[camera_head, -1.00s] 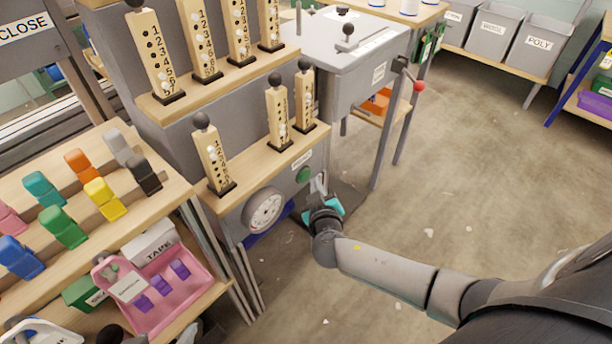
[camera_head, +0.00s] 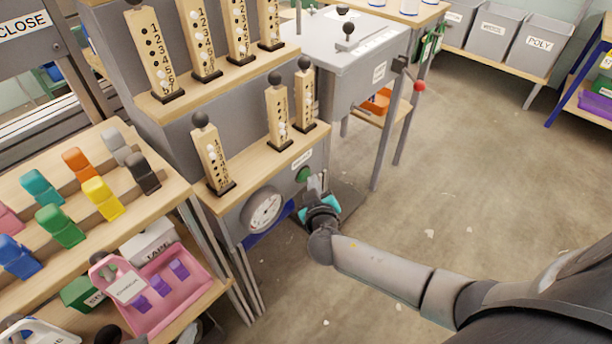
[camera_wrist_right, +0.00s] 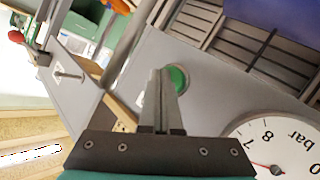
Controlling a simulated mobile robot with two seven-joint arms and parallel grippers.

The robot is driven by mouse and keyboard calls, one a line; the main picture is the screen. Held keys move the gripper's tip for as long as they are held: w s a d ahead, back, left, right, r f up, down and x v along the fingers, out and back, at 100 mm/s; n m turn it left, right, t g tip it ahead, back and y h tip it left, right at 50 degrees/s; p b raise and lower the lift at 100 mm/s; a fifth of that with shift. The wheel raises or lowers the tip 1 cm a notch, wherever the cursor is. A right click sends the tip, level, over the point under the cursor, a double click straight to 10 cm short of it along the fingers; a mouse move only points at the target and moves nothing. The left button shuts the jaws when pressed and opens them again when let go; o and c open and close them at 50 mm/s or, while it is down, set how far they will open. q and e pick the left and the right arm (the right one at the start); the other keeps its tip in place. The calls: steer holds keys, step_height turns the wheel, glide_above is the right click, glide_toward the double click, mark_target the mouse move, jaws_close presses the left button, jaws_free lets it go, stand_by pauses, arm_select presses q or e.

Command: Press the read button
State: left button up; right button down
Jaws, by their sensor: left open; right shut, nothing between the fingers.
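The green round button (camera_head: 303,174) is on the grey front panel of the machine, under a small label and right of the dial gauge. It also shows in the right wrist view (camera_wrist_right: 179,79). My right gripper (camera_head: 317,182) is shut and empty, with its fingertips just right of the button. In the right wrist view the closed fingers (camera_wrist_right: 160,75) point at the panel and overlap the button's left part. I cannot tell whether they touch it.
The pressure gauge (camera_head: 263,210) sits beside the button. Numbered wooden posts (camera_head: 211,160) stand on the ledge above. A rack of coloured blocks (camera_head: 100,198) and a pink tray (camera_head: 185,292) are at the left. Open floor (camera_head: 470,180) lies to the right.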

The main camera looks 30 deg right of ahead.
steer(key=shift+w+a, duration=0.15)
steer(key=shift+w, duration=0.25)
stand_by(0.5)
steer(key=shift+s, duration=0.15)
steer(key=shift+s+d, duration=0.3)
steer(key=shift+s, duration=0.35)
steer(key=shift+s+d, duration=0.3)
steer(key=shift+s, duration=0.5)
steer(key=shift+s+d, duration=0.35)
steer(key=shift+s, duration=0.4)
steer(key=shift+s+d, duration=0.3)
steer(key=shift+s, duration=0.5)
